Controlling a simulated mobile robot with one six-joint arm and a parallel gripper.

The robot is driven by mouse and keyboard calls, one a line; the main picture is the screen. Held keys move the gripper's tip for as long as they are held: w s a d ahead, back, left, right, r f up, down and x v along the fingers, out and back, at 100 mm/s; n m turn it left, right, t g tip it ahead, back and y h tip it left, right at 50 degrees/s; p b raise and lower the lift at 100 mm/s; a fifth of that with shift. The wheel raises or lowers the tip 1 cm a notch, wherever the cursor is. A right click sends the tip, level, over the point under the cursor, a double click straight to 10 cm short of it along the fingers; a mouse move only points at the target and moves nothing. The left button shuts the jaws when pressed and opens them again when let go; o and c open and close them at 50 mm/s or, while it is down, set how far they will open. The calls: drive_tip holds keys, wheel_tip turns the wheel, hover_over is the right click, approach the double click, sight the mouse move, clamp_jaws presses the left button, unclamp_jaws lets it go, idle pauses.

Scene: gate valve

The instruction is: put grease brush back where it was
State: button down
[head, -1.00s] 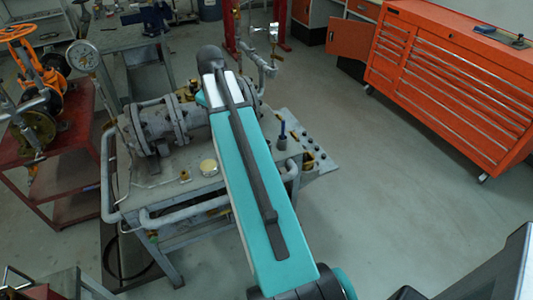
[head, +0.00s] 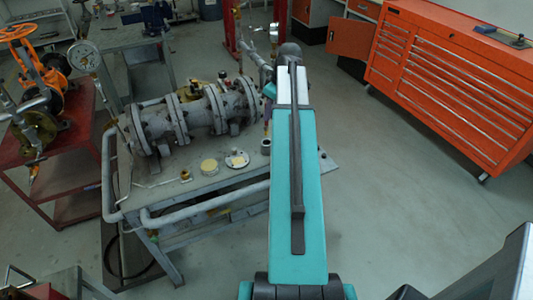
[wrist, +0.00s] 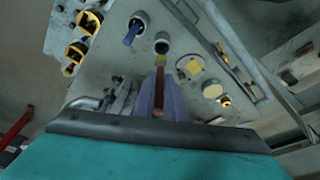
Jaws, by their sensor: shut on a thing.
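In the wrist view my gripper (wrist: 159,98) is shut on the grease brush (wrist: 159,88), whose reddish-brown handle shows between the pale purple fingers. Its yellowish tip points up the picture toward a grey, open-topped cup (wrist: 162,42). The tip appears just short of the cup's opening; I cannot tell its height above the table. The cup also shows in the head view (head: 265,146), close left of my arm.
A blue-handled thing (wrist: 132,33) stands in another cup beside the empty-looking one. Two round, pale dishes or tins (head: 208,166) (head: 237,159) lie left of the cup on the grey table (head: 205,190). The flanged valve pipe (head: 190,118) stands behind them.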

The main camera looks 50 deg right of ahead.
sight(267, 131)
drive_tip(key=shift+f, duration=0.15)
wheel_tip(267, 131, down, 6)
drive_tip(key=p, duration=0.1)
drive_tip(key=shift+p, duration=0.35)
idle(0.4)
drive_tip(key=shift+f+p, duration=0.55)
drive_tip(key=shift+f, duration=1.35)
drive_tip(key=shift+f, duration=0.1)
drive_tip(key=c, duration=1.8)
unclamp_jaws()
drive_tip(key=shift+a, duration=0.1)
drive_tip(key=shift+r, duration=0.2)
drive_tip(key=b+v, duration=0.2)
drive_tip(key=v, duration=0.9)
drive_tip(key=shift+r+b, duration=0.35)
drive_tip(key=shift+r, duration=0.05)
